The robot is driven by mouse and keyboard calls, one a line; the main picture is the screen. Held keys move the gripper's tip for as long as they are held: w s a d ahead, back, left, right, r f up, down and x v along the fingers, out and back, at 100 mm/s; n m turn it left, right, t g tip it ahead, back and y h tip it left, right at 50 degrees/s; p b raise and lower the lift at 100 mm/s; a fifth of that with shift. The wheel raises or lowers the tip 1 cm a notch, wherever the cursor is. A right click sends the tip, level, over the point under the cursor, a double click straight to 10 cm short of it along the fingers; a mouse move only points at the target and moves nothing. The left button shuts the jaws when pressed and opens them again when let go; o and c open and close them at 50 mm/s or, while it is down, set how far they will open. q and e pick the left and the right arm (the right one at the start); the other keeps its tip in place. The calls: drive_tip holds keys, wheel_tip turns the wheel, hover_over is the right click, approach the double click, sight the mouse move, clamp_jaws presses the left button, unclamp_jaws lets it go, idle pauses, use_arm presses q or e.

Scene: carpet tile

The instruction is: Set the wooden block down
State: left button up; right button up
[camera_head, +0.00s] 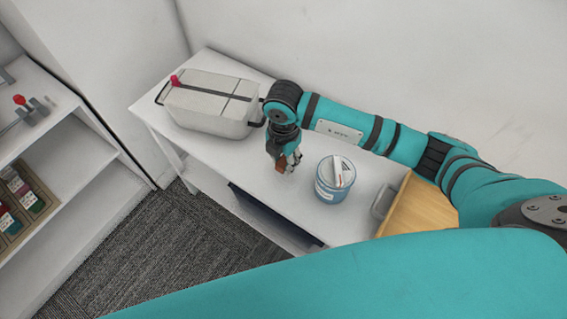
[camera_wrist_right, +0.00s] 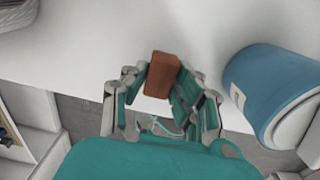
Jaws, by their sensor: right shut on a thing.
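The wooden block (camera_wrist_right: 162,75) is small and reddish brown. In the right wrist view it sits between the fingers of my right gripper (camera_wrist_right: 164,92), which is shut on it. In the head view the right gripper (camera_head: 287,163) is over the white table (camera_head: 247,183), between the grey-white case and the blue tin, and the block (camera_head: 280,165) shows as a small brown patch at its fingertips. I cannot tell whether the block touches the tabletop. My left gripper is not in view.
A grey-white case (camera_head: 212,102) with a dark strap stands left of the gripper. A blue tin (camera_head: 333,181) stands close on its right. A wooden box (camera_head: 425,207) is farther right. Bare tabletop lies around the gripper. A shelf (camera_head: 60,170) stands at left.

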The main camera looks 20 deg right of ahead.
sight(283, 161)
drive_tip(key=shift+f, duration=1.15)
drive_tip(key=shift+f, duration=0.2)
drive_tip(key=o, duration=0.8)
drive_tip(key=shift+o, duration=0.2)
wheel_tip(283, 161, up, 12)
drive_tip(key=shift+r, duration=0.25)
